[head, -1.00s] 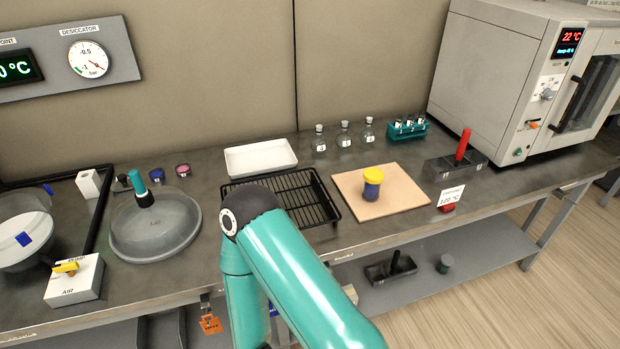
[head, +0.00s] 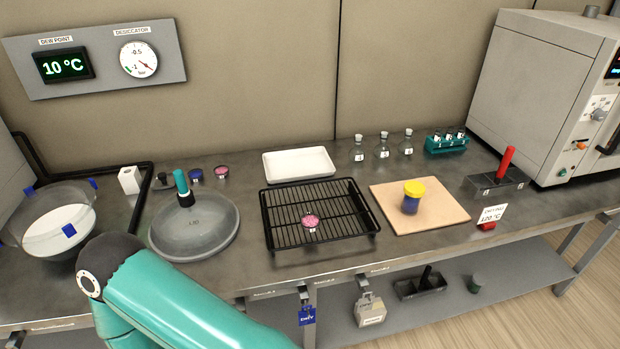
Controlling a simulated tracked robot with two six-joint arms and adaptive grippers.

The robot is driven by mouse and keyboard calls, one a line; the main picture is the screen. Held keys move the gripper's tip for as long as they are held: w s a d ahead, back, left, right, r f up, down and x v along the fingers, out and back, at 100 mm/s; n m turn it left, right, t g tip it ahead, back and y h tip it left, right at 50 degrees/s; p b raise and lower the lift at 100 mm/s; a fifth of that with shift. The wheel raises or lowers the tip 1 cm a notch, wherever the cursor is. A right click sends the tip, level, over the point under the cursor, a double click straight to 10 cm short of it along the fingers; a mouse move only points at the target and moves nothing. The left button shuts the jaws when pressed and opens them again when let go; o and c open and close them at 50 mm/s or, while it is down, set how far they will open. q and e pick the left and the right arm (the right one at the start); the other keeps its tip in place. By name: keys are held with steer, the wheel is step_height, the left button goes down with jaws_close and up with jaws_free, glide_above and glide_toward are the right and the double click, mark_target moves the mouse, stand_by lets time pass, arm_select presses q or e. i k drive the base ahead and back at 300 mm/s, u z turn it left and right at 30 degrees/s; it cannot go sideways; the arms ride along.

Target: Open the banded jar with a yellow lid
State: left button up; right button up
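The jar with a yellow lid (head: 414,188) stands upright on a tan square board (head: 450,213) right of centre on the bench. Its body (head: 410,206) is dark blue; a band is too small to make out clearly. The lid sits on the jar. Neither of my grippers is in view. One of my teal arm links with a dark joint shows at the lower left, well apart from the jar.
Left of the board is a black wire rack (head: 283,237) with a small pink-topped container (head: 310,222). A white tray (head: 298,163), several stoppered bottles (head: 383,147) and a teal tube rack (head: 446,142) stand behind. A grey lid with teal handle (head: 195,226) lies left.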

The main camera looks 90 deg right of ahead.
mark_target(409, 207)
steer(key=z, duration=0.3)
steer(key=k, duration=2.35)
steer(key=z, duration=1.1)
steer(key=i, duration=0.75)
steer(key=z, duration=0.05)
